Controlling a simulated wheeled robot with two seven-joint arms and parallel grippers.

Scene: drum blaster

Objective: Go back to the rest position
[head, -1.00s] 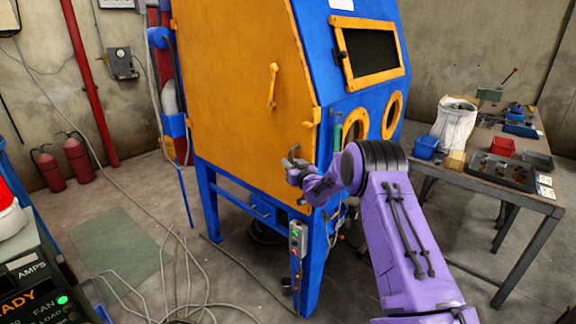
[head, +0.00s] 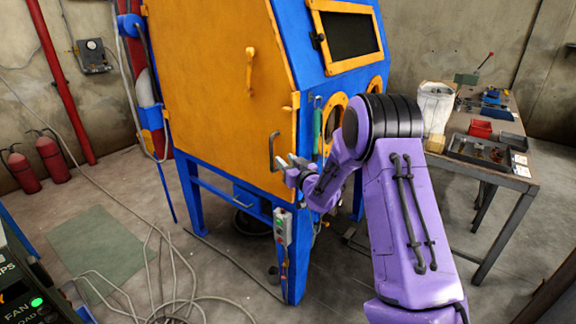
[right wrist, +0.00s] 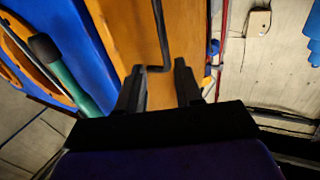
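The blasting cabinet (head: 205,100) has a closed orange door, a blue frame and legs. A thin grey door handle (head: 271,152) stands at the door's lower right edge. My right gripper (head: 285,163) is just to the right of that handle in the head view. In the right wrist view the two dark fingers of my right gripper (right wrist: 158,82) are apart, with the handle (right wrist: 160,40) at or just beyond their tips. I cannot tell whether they touch it. Nothing is clearly held. My left gripper is out of view.
A control box (head: 282,228) hangs on the cabinet's front leg. Loose cables (head: 150,285) lie on the floor. Fire extinguishers (head: 24,172) stand at the far left.

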